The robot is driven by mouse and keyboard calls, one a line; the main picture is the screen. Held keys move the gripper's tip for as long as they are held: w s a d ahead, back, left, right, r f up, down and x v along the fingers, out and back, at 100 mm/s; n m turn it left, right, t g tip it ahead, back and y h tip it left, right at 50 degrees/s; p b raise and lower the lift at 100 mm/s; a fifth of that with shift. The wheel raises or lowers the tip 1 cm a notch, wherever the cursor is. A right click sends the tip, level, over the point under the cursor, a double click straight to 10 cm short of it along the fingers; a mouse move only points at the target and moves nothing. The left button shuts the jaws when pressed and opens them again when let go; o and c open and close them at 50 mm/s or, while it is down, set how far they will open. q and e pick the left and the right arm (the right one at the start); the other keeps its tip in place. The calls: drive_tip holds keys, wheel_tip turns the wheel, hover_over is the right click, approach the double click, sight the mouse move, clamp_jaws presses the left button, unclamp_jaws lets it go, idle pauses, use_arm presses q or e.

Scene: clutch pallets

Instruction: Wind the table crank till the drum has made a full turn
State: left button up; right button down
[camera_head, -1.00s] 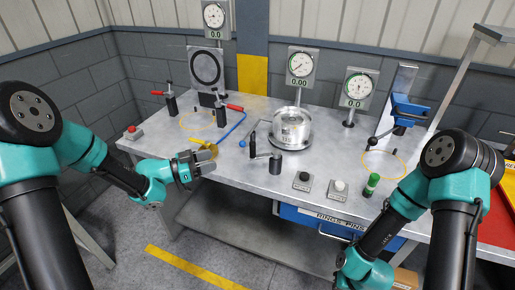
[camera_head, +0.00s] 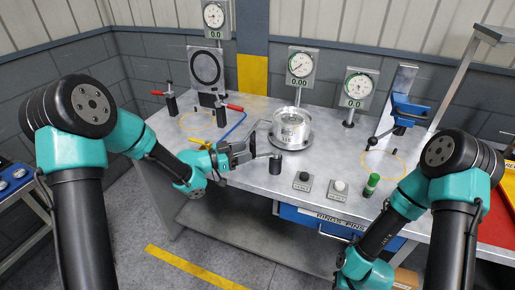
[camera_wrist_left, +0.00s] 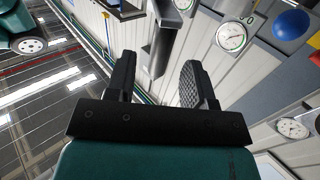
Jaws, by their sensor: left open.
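The metal drum (camera_head: 291,128) stands on the bench in the middle of the head view. The table crank (camera_head: 275,164) is in front of it, with a dark post and a thin arm pointing left. My left gripper (camera_head: 250,152) is at the crank's left end, where the upright handle is mostly hidden by it. In the left wrist view, my left gripper (camera_wrist_left: 158,85) has its fingers apart, with a dark grey upright piece (camera_wrist_left: 162,40), likely the crank handle, between them. I cannot tell whether either finger touches it. My right gripper is outside the head view.
Black (camera_head: 303,180) and white (camera_head: 338,190) push buttons and a green cylinder (camera_head: 371,184) stand to the right of the crank. Dial gauges (camera_head: 301,65) rise behind the drum. Red-handled clamps (camera_head: 221,110) stand back left. A blue fixture (camera_head: 408,108) is at right.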

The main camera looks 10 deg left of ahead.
sight(258, 155)
use_arm(q)
drive_tip(key=shift+x, duration=2.75)
drive_tip(key=shift+c, duration=0.3)
clamp_jaws()
